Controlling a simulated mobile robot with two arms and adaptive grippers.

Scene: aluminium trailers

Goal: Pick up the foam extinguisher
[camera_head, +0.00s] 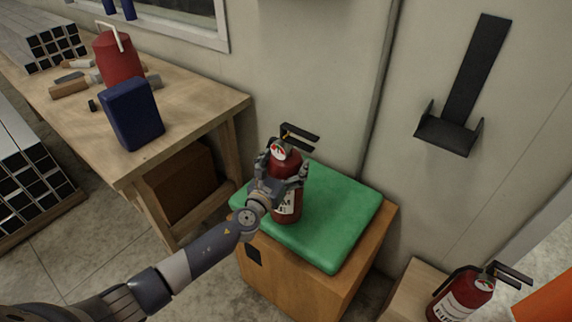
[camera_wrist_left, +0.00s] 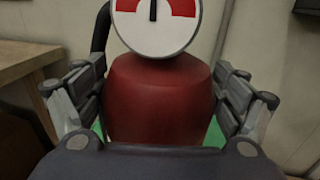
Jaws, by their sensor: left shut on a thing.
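A red fire extinguisher (camera_head: 289,206) with a white label, a black handle and a round gauge stands upright on a green pad (camera_head: 340,225). My left gripper (camera_head: 284,176) is shut around its upper body. In the left wrist view the red body (camera_wrist_left: 160,100) sits between the two fingers, with the red and white gauge above it. A second red extinguisher (camera_head: 462,296) with a white label and black handle stands at the lower right, apart from the gripper. I cannot read either label to tell which holds foam. My right gripper is not in view.
The green pad lies on a wooden cabinet (camera_head: 290,278). A wooden workbench (camera_head: 190,110) at the left holds a red can (camera_head: 118,62), a blue box (camera_head: 131,113) and metal tubes. An empty black bracket (camera_head: 470,90) hangs on the wall.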

